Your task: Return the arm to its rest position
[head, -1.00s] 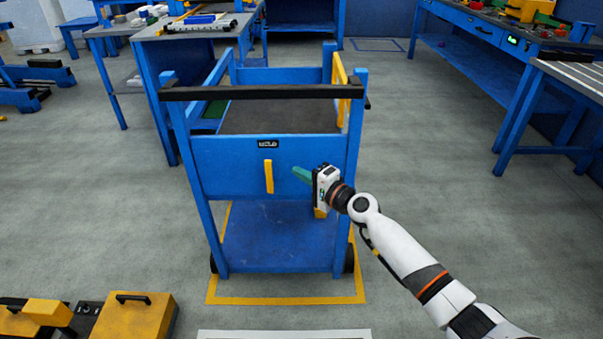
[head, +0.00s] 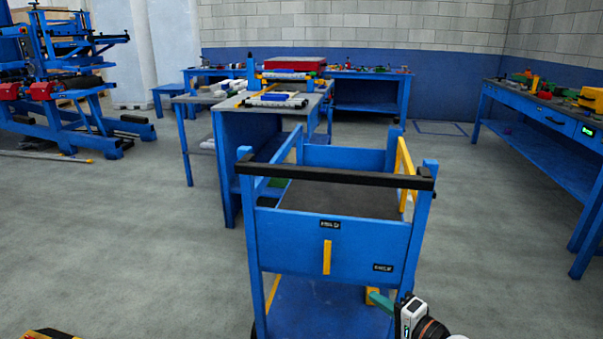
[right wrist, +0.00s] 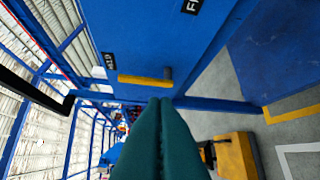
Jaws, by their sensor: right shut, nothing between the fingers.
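My right gripper (head: 380,299) shows at the bottom of the head view, low in front of the blue cart (head: 290,226). Its green fingers are together with nothing between them, and they also show in the right wrist view (right wrist: 165,125). The fingers point toward the cart's front panel and lower shelf; whether they touch it I cannot tell. A yellow vertical handle (head: 327,257) is on the cart's front panel. My left gripper is not in view.
The cart has a black push bar (head: 335,175) and a lower shelf (head: 320,308). A workbench (head: 262,115) stands behind it to the left, and a long blue bench (head: 540,125) is at the right. Grey floor is open on both sides.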

